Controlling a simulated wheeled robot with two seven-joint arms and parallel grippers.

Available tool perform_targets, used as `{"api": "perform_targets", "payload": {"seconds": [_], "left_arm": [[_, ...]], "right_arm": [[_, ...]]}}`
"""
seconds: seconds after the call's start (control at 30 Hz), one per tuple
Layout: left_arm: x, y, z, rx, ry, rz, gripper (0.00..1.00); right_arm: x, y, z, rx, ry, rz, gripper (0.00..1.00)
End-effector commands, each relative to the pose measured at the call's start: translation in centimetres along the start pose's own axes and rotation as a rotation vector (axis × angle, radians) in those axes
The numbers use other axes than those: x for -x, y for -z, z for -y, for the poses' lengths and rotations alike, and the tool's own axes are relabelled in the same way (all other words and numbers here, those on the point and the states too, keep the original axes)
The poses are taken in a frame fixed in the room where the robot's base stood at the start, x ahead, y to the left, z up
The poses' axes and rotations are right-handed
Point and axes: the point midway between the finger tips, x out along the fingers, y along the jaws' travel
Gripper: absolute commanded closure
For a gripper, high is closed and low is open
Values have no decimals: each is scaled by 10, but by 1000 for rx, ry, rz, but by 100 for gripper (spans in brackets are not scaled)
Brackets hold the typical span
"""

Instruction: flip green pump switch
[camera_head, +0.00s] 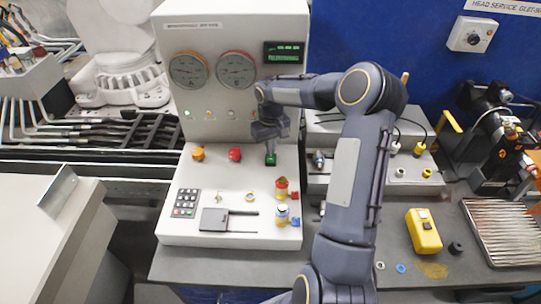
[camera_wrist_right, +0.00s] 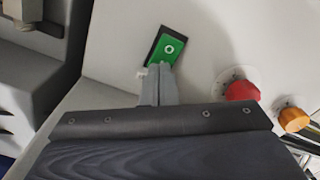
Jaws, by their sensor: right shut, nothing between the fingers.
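The green pump switch (camera_head: 270,159) is at the right end of the row of controls on the white console (camera_head: 226,200). In the right wrist view the green switch (camera_wrist_right: 168,47) is a green rocker with a white ring mark in a dark frame. My right gripper (camera_wrist_right: 157,76) is shut and empty, its fingertips at the lower edge of the switch; whether they touch cannot be told. In the head view my right gripper (camera_head: 269,146) is just above the switch and partly covers it. My left gripper is not in view.
A red knob (camera_head: 235,154) and an orange knob (camera_head: 198,153) sit left of the switch. Two small jars (camera_head: 281,214), a keypad (camera_head: 186,203) and a dark flat device (camera_head: 214,219) are on the console. A yellow box (camera_head: 423,232) stands on the bench to the right.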

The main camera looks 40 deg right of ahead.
Motion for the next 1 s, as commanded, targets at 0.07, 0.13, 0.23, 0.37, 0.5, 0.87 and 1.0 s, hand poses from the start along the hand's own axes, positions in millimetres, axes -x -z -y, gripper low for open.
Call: {"api": "perform_targets", "payload": {"seconds": [0.07,0.13,0.23,0.37,0.5,0.87,1.0], "left_arm": [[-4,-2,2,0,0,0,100],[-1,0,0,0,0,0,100],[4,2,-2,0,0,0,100],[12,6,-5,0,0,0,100],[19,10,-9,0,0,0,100],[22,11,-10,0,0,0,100],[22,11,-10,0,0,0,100]], "right_arm": [[-2,0,0,0,-1,-2,100],[4,0,0,0,-2,-2,100],[13,0,-1,0,-2,-2,100],[26,0,0,1,-1,-2,100],[38,0,0,1,-1,-2,100],[45,0,-1,-1,-1,-1,100],[45,0,0,0,-1,-1,100]]}}
